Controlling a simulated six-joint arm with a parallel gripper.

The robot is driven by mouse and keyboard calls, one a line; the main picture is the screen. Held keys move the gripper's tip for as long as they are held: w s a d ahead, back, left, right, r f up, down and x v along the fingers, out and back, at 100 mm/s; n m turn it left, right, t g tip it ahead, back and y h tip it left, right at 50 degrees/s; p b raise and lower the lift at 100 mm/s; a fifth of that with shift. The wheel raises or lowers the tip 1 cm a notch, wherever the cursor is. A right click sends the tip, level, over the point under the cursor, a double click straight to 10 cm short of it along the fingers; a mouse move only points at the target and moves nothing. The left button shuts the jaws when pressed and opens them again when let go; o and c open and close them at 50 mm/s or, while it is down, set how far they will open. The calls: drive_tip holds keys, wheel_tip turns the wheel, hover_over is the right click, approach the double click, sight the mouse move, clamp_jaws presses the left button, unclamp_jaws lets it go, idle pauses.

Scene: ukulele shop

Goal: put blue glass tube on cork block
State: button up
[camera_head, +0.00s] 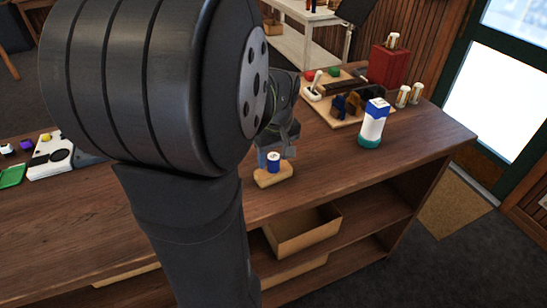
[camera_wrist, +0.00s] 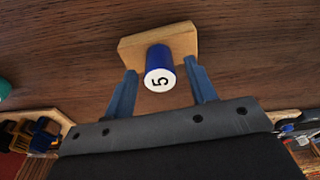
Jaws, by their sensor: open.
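In the head view the tube (camera_head: 273,160) rests upright on the block (camera_head: 270,180). My gripper (camera_wrist: 162,84) is open, its two blue fingers on either side of the tube's white end with gaps visible. In the head view my gripper (camera_head: 276,152) is just behind and above the tube, partly hidden by my own arm.
A white and blue bottle with a green base (camera_head: 373,124) stands to the right on the counter. A wooden board (camera_head: 345,118) with several tools lies behind. A red box (camera_head: 388,66) and two small jars are farther back. The counter front right of the block is clear.

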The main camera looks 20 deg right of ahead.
sight(276, 160)
wheel_tip(276, 160, up, 11)
drive_tip(key=s, duration=0.1)
drive_tip(key=shift+s, duration=0.25)
drive_tip(key=shift+d, duration=0.1)
drive_tip(key=f, duration=0.4)
drive_tip(key=w+f, duration=0.1)
drive_tip(key=f, duration=0.6)
drive_tip(key=shift+w+f, duration=0.2)
drive_tip(key=shift+f, duration=0.15)
drive_tip(key=shift+r, duration=1.7)
